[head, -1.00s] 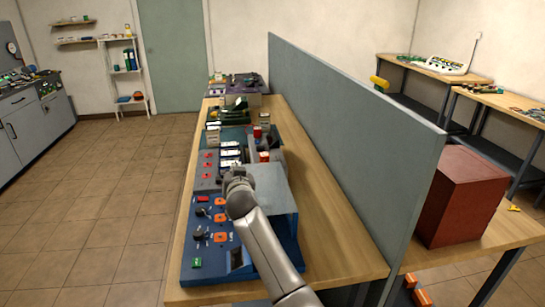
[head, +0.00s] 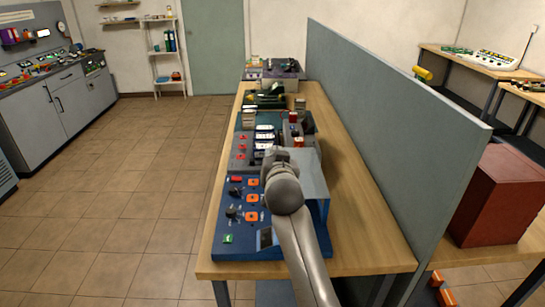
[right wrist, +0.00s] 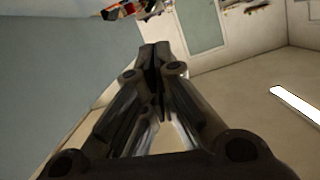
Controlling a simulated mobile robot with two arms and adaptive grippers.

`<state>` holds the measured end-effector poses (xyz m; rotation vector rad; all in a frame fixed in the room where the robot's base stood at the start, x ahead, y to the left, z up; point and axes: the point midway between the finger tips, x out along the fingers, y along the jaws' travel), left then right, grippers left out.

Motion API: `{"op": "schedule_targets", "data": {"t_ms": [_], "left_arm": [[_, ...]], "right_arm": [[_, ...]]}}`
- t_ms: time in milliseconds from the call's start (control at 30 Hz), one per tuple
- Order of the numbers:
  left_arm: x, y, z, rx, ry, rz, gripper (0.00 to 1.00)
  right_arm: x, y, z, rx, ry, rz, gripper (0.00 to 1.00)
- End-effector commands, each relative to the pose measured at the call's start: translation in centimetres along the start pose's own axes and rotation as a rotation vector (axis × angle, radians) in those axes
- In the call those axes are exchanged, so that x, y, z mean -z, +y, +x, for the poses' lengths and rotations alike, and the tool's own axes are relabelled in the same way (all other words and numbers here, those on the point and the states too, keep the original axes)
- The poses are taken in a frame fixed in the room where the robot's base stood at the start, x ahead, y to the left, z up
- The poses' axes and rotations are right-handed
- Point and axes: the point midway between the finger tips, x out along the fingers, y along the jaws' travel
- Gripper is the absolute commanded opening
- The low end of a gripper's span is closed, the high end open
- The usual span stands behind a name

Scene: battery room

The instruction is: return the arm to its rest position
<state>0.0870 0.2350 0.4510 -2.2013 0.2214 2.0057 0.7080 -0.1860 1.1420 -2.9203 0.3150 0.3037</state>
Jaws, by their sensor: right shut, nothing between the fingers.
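My right arm (head: 301,250) reaches in from the bottom of the head view, over the near end of the long wooden bench. Its rounded wrist joint (head: 284,192) is in front of the blue-grey box on the blue control panel (head: 238,205). The right gripper is mostly hidden behind this joint in the head view. In the right wrist view the right gripper (right wrist: 156,52) shows dark fingers drawn together, with nothing between them. My left gripper is not in view.
A tall grey partition (head: 390,135) runs along the bench's right side, close to my arm. A dark red box (head: 502,195) sits beyond it. Several devices line the wooden bench (head: 350,225). The tiled floor (head: 150,170) at left is clear.

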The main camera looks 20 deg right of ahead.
Motion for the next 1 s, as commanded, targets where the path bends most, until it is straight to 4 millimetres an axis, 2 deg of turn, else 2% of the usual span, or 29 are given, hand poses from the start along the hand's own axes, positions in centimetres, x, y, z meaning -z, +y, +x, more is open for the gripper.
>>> {"op": "schedule_targets", "data": {"t_ms": [67,133,267,300,400,500,600,700,800,1000], "left_arm": [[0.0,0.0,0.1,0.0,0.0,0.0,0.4],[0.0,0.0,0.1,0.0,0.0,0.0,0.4],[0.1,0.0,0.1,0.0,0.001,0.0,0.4],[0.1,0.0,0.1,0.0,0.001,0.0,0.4],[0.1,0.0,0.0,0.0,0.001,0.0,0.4],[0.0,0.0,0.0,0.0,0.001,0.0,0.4],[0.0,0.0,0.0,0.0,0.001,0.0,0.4],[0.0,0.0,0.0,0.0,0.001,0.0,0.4],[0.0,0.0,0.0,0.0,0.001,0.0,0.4],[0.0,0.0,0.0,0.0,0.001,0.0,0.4]], "right_arm": [[-1.0,0.5,-0.4,-0.004,-0.018,-0.005,0.0],[-3.0,1.4,-1.1,-0.012,-0.056,-0.017,0.0],[-9.4,4.6,-3.7,-0.031,-0.19,-0.065,0.0],[-11.8,5.7,-5.0,-0.035,-0.243,-0.086,0.0],[-17.2,8.3,-8.8,-0.033,-0.377,-0.14,0.0],[-22.1,10.6,-13.4,-0.019,-0.514,-0.198,0.0],[-25.9,12.4,-18.3,0.008,-0.643,-0.255,0.0],[-28.5,13.6,-22.6,0.039,-0.748,-0.302,0.0],[-30.2,14.5,-26.0,0.068,-0.829,-0.339,0.0],[-32.3,15.7,-32.0,0.126,-0.963,-0.399,0.0]]}}
